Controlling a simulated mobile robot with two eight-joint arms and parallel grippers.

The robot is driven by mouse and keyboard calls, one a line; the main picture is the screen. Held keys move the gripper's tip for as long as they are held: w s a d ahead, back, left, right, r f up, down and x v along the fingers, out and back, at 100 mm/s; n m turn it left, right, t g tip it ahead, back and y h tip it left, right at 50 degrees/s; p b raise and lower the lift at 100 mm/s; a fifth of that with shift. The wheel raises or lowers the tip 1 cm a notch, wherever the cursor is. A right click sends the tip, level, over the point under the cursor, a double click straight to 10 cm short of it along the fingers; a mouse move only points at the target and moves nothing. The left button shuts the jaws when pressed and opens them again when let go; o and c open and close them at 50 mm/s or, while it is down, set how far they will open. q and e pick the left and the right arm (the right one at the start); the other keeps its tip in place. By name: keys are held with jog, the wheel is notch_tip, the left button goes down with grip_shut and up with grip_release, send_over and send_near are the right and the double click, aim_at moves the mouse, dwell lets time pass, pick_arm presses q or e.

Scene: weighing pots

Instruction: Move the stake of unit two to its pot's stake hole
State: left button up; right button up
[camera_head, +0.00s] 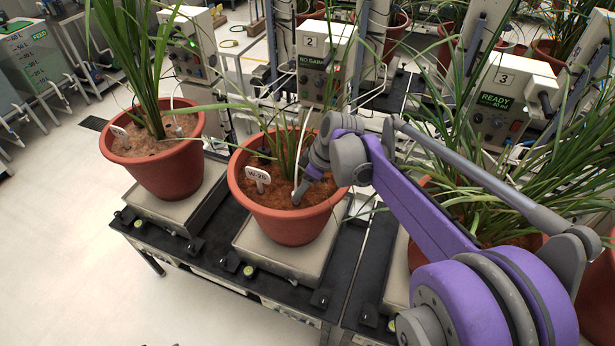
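The pot of unit two (290,222) is a terracotta pot with brown soil and a grassy plant. It stands on a weighing plate (262,250) in the middle of the picture. A thin white tube (302,135) comes down from above to the soil beside my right gripper's fingertips. My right gripper (301,190) reaches into this pot from the right, its fingers angled down low over the soil. The stake itself is too small and too covered by the fingers to make out, as is the stake hole. I cannot tell whether the fingers are shut on it. My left gripper is not in view.
A white label marked W-26 (257,174) stands in the soil left of the gripper. The unit two box (326,44) reads "NO GAIN". Another potted plant (165,172) stands to the left. Unit three's box (503,98) reads "READY". Long leaves hang around my arm.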

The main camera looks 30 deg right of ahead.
jog(key=x, duration=0.5)
grip_shut()
dwell(0.3)
